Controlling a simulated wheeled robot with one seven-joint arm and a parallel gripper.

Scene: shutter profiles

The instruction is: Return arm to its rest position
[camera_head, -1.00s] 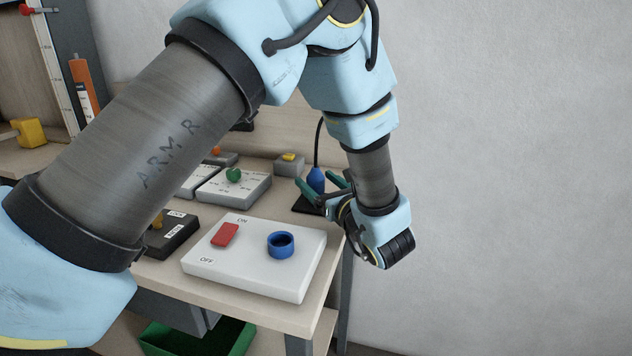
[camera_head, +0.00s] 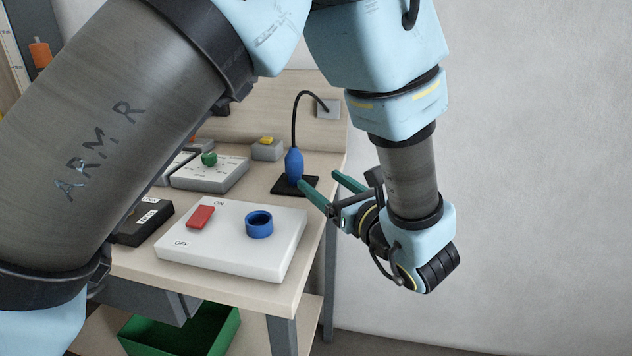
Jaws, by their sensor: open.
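My gripper (camera_head: 325,187) is at the right of the head view, at the end of my bent arm. Its two green fingers are apart, with nothing seen between them. They point left and up toward the table's right edge. In the picture the nearer finger's tip overlaps the edge of a black pad (camera_head: 307,184); I cannot tell how far apart they are in depth. My forearm hangs down from the top, and my dark upper link crosses the left side and hides part of the table.
A blue device (camera_head: 294,165) with a black cable stands on the pad. A white panel (camera_head: 190,256) with a red switch (camera_head: 201,216) and blue ring (camera_head: 259,225) lies in front. A green bin (camera_head: 218,337) sits below the table (camera_head: 245,292).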

